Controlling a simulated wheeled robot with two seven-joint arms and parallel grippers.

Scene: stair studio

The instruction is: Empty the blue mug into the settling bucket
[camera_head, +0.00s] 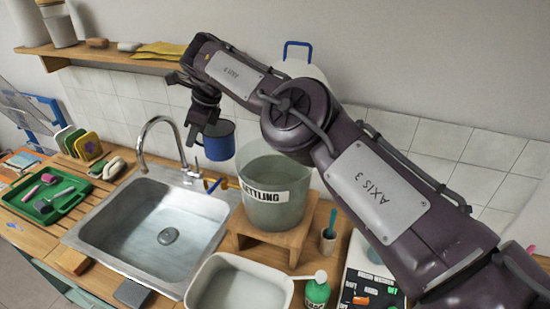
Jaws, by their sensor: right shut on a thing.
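The blue mug (218,143) hangs in the air, roughly upright, up and left of the settling bucket. My right gripper (197,128) is shut on the mug at its left side; the exact contact is hard to see. The mug's inside is hidden from this angle. The settling bucket (283,212) is translucent grey with a white label reading "ETTLING" in the visible part. It stands on a wooden stand right of the sink. My right arm covers part of its far right rim. My left gripper is out of view.
The metal sink (155,225) with its curved tap (163,122) lies left of the bucket. A white basin (235,285), a green bottle (317,290) and a small cup with a brush (328,240) stand close in front. A wooden shelf (110,56) runs along the wall.

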